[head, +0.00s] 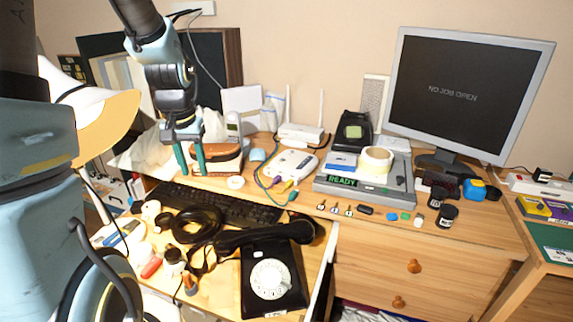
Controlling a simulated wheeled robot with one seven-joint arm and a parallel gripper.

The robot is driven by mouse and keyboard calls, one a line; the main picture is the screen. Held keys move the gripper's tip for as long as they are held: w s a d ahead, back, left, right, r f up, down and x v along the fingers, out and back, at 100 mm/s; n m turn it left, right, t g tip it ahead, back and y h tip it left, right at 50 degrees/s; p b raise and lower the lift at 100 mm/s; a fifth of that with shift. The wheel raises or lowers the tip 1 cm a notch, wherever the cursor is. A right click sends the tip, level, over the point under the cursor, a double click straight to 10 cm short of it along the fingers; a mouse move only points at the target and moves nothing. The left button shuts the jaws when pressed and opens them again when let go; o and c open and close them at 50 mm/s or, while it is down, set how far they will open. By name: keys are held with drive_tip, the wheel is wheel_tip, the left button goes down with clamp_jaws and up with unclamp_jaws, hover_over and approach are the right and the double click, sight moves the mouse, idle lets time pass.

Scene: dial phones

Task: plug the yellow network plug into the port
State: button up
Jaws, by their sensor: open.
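A small yellow plug (287,184) appears to lie on the desk, in front of a white device (291,163) and among dark looping cables. A purple plug (276,180) and a teal plug (293,196) lie close to it. A white router (300,134) with two antennas stands behind. I cannot tell which device holds the port; no port opening can be made out. My gripper (190,160) hangs to the left of the plugs, with its two teal fingers pointing down, apart and empty. It is in front of a brown box.
A black keyboard (228,207) and a black dial phone (272,280) lie in front. A grey machine reading READY (365,185) and a monitor (460,95) stand to the right. Small items line the desk's front edge. Little clear desk shows around the plugs.

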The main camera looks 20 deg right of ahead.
drive_tip(key=w+d+f+m, duration=0.2)
drive_tip(key=d, duration=0.4)
drive_tip(key=w+d+f+m, duration=0.1)
drive_tip(key=w+d, duration=0.2)
drive_tip(key=d, duration=0.3)
drive_tip(key=m+h, duration=0.1)
drive_tip(key=m, duration=0.2)
approach(288, 182)
drive_tip(key=shift+g, duration=0.3)
drive_tip(key=shift+w+d+f+b, duration=0.3)
drive_tip(key=shift+f+b, duration=0.7)
drive_tip(key=shift+f, duration=0.45)
drive_tip(key=shift+w+d+f+b, duration=0.25)
drive_tip(key=shift+f+b, duration=0.8)
drive_tip(key=shift+f, duration=0.45)
drive_tip(key=shift+w+d+f+b, duration=0.2)
drive_tip(key=shift+d+f+b, duration=0.1)
drive_tip(key=shift+f+b, duration=0.95)
drive_tip(key=shift+f, duration=0.15)
clamp_jaws()
drive_tip(key=shift+s+a, duration=0.15)
drive_tip(key=shift+a, duration=0.1)
drive_tip(key=shift+s+a, duration=0.45)
drive_tip(key=shift+a, duration=0.15)
